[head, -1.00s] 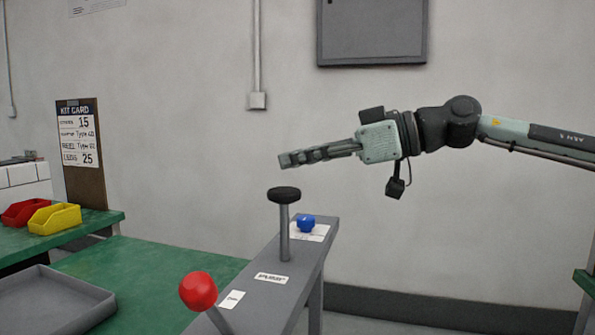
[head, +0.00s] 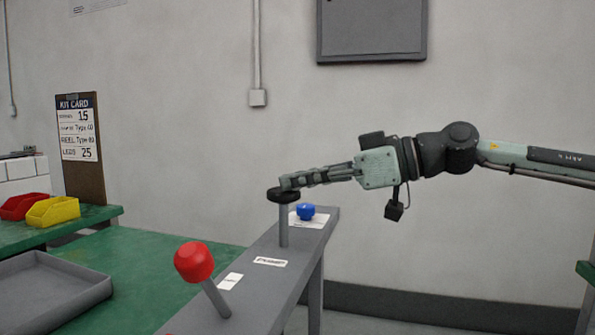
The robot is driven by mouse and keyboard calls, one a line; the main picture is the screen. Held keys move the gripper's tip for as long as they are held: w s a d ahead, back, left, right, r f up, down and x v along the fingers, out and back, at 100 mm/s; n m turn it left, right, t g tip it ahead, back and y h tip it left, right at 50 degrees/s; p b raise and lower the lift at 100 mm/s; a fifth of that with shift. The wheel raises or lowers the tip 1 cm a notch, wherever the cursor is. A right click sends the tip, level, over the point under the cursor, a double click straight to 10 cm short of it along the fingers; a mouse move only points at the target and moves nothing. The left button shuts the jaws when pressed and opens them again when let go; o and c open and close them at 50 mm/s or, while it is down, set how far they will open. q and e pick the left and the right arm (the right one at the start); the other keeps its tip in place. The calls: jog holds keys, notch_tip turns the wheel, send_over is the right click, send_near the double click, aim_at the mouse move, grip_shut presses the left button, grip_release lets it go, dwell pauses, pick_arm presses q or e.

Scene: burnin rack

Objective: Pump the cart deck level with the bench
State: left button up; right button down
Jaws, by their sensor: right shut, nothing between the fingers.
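A black round pump knob (head: 284,197) tops a grey upright rod (head: 284,225) on a narrow grey panel (head: 275,285). My right gripper (head: 284,183) is shut and empty, with its fingertips at the top of the knob, seemingly touching it. A red ball-like knob on a tilted lever (head: 194,262) stands nearer on the panel. A blue knob (head: 305,211) sits behind the pump rod on a white label. The green cart deck or bench surface (head: 150,265) lies left of the panel; I cannot tell which it is. My left gripper is not in view.
A grey tray (head: 45,290) lies on the green surface at lower left. Yellow (head: 53,210) and red (head: 22,205) bins and a kit card board (head: 80,150) stand on another green surface (head: 105,214) behind. The space right of the panel is clear to the wall.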

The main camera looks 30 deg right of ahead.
aim_at(287, 204)
notch_tip(287, 204, down, 4)
jog(key=shift+r+b, duration=0.15)
jog(key=shift+b, duration=0.4)
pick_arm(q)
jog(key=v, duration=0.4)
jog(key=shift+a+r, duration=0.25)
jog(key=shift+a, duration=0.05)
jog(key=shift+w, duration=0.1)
